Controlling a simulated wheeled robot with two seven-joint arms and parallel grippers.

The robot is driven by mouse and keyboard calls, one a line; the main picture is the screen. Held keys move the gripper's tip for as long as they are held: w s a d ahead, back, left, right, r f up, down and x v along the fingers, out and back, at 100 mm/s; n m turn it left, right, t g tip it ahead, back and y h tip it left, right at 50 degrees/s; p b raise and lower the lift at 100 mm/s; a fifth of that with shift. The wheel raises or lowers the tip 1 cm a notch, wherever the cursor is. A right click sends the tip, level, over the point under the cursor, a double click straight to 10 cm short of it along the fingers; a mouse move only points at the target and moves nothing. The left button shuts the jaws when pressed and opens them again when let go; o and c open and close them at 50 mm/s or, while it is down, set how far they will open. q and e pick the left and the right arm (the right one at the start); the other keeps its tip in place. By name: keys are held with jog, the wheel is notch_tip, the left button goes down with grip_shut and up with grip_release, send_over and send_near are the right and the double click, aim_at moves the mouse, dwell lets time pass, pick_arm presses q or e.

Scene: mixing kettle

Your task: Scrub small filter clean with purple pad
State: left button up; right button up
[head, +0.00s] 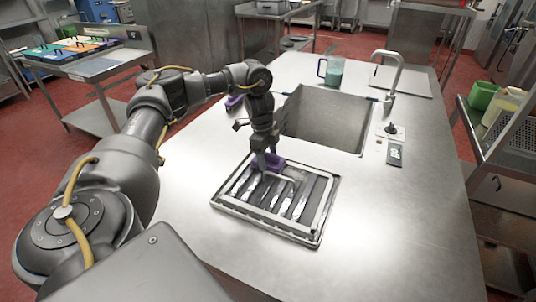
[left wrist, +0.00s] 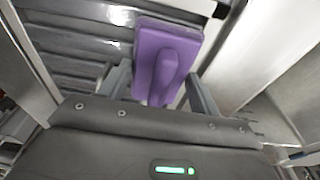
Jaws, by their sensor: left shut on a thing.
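The small filter (head: 322,207) is a flat metal frame with dark slats, lying on the counter below the sink. Whitish patches show on the slats. My left gripper (head: 266,168) is over the filter's far part, pointing down, shut on the purple pad (head: 272,160). In the left wrist view the purple pad (left wrist: 150,42) and its raised handle are between my fingers (left wrist: 160,90), over the grey slats of the filter (left wrist: 65,45). I cannot tell whether the pad touches the slats. My right gripper is not in view.
A sink (head: 325,118) with a tap (head: 392,75) is set in the counter beyond the filter. A teal jug (head: 333,72) stands behind the sink. Another small purple thing (head: 233,102) lies left of the sink. The counter (head: 385,220) right of the filter is clear.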

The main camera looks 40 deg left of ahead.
pick_arm(q)
jog(key=shift+f, duration=0.2)
jog(key=shift+d+r, duration=0.1)
jog(key=shift+w+d+p, duration=0.15)
jog(key=shift+d+p, duration=0.1)
jog(key=shift+p, duration=0.05)
jog(key=d+p, duration=0.1)
jog(key=w+d, duration=0.1)
jog(key=d, duration=0.1)
jog(key=d+p, duration=0.1)
jog(key=d, duration=0.1)
jog(key=shift+w+d+r+p, duration=0.15)
jog(key=shift+w+p, duration=0.15)
jog(key=shift+p, duration=0.05)
jog(key=shift+w+d, duration=0.15)
jog(key=shift+d, duration=0.2)
jog(key=shift+d, duration=0.15)
